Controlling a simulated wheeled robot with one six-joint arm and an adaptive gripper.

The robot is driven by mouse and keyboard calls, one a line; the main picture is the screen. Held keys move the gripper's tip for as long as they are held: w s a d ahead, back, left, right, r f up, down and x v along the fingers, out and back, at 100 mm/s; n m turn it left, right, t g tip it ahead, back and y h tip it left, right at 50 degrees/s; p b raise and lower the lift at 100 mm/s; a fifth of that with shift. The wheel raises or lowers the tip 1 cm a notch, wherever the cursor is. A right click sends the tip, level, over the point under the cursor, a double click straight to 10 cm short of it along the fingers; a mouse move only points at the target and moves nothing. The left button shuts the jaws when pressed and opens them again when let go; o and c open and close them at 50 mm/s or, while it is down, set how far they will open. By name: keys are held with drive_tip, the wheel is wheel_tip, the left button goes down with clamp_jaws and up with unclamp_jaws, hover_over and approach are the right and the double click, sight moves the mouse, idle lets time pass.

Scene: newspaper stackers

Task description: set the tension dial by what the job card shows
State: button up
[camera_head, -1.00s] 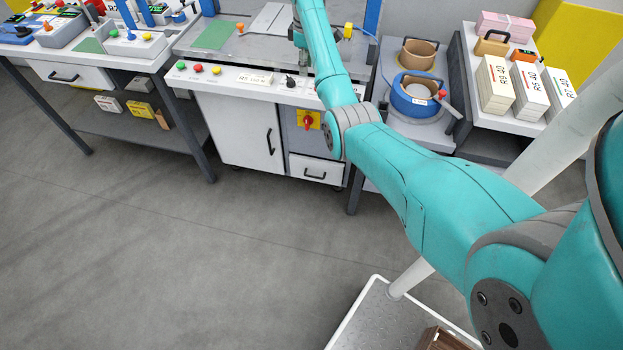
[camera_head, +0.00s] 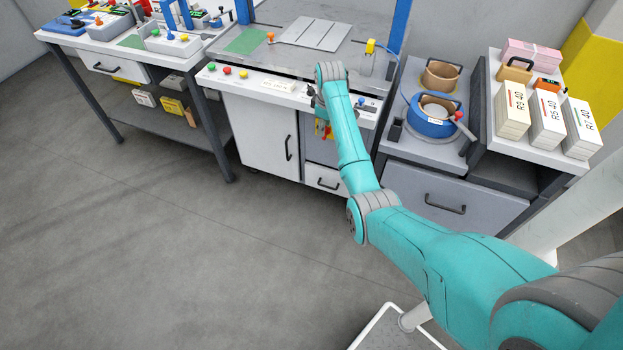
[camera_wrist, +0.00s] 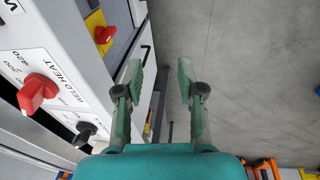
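My gripper (camera_wrist: 160,80) is open and empty in the wrist view, its two fingers apart beside the machine's front panel. A red knob (camera_wrist: 36,92) marked WELD HEAT, with numbers around it, is at the left of that view. A black knob (camera_wrist: 86,131) sits below it; its label is too small to read surely, so I cannot confirm it is the tension dial. Both knobs are left of the fingers and untouched. In the head view a small white card or label (camera_head: 278,85) lies on the machine's front ledge; its print is unreadable. My arm hides part of the panel.
A red switch on a yellow plate (camera_wrist: 102,32) is near the fingers. Coloured buttons (camera_head: 227,71) line the ledge. Open floor (camera_head: 180,240) lies in front.

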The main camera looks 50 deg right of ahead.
drive_tip(key=s+a+f+t, duration=0.2)
drive_tip(key=s+a+f, duration=0.3)
drive_tip(key=a+f, duration=0.7)
drive_tip(key=shift+f+m+h, duration=0.4)
drive_tip(key=shift+f, duration=0.3)
drive_tip(key=shift+d+t, duration=0.15)
drive_tip(key=shift+t, duration=0.15)
